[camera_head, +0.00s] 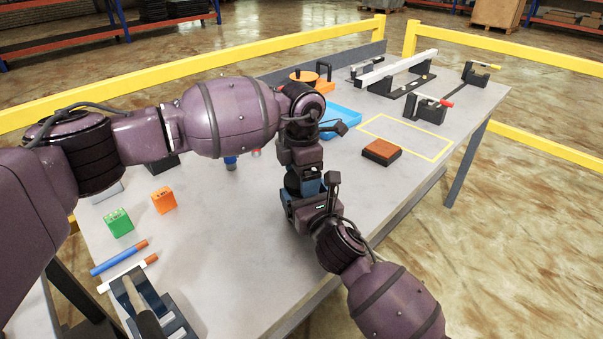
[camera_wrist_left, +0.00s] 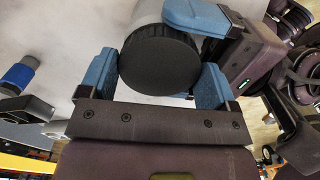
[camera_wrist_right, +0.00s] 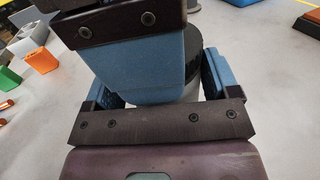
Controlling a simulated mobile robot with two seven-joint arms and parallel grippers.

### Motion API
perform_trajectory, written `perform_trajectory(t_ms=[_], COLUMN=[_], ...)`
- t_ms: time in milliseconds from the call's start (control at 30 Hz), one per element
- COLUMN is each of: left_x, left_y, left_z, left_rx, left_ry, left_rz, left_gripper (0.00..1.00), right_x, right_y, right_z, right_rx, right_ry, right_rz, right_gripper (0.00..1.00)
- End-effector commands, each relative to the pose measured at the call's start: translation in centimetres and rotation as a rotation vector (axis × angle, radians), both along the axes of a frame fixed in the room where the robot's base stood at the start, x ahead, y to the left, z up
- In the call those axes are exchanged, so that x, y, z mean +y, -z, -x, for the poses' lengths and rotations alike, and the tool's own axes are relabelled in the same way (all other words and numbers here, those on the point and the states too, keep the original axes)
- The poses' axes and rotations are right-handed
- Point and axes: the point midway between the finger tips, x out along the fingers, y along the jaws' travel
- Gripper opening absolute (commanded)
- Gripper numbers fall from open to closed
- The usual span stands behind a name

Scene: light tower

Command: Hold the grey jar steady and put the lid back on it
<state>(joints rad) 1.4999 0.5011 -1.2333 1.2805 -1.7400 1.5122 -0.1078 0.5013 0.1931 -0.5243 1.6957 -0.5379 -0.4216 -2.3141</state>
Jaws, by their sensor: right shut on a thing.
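The black lid (camera_wrist_left: 158,62) sits against the end of the grey jar (camera_wrist_left: 152,10) in the left wrist view, roughly in line with it. Any gap between them is not clear. My left gripper (camera_head: 304,180) has its blue fingers on both sides of the lid; I cannot tell whether they press on it. My right gripper (camera_wrist_right: 163,85) is shut on the jar's body, which shows partly behind a left finger in the right wrist view, with the dark lid (camera_wrist_right: 190,48) above.
A green block (camera_head: 118,222), an orange block (camera_head: 164,200) and two markers (camera_head: 120,257) lie at the left. A blue tray (camera_head: 342,120) and a brown-topped block (camera_head: 381,151) stand farther right.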

Motion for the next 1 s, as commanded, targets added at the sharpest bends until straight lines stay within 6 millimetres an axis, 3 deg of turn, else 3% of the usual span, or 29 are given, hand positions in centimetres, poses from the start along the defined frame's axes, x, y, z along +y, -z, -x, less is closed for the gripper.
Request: perform_trajectory(t_ms=[33,200,367,633,967,1000], left_x=[0.0,-0.01,-0.01,-0.02,-0.04,-0.04], left_y=[0.04,0.02,0.01,-0.03,-0.02,-0.03], left_z=[0.0,0.01,0.01,-0.01,0.02,0.02], left_rx=[0.0,0.001,0.0,-0.001,0.0,0.0], left_ry=[0.0,0.0,0.034,0.26,0.287,0.287], left_rz=[0.0,0.0,0.0,0.0,0.0,0.0], left_gripper=[0.75,0.5,0.5,0.5,0.5,0.83], right_x=[0.02,0.02,0.01,0.01,0.0,0.0], right_y=[0.17,0.18,0.18,0.18,0.18,0.18], right_z=[0.03,0.03,0.03,0.03,0.02,0.02], right_rx=[0.003,0.003,0.003,0.003,0.003,0.003], right_ry=[0.0,0.0,0.0,0.0,0.0,0.0], right_rz=[0.0,0.0,0.0,0.0,0.0,0.0], right_gripper=[0.15,0.15,0.15,0.15,0.15,0.15])
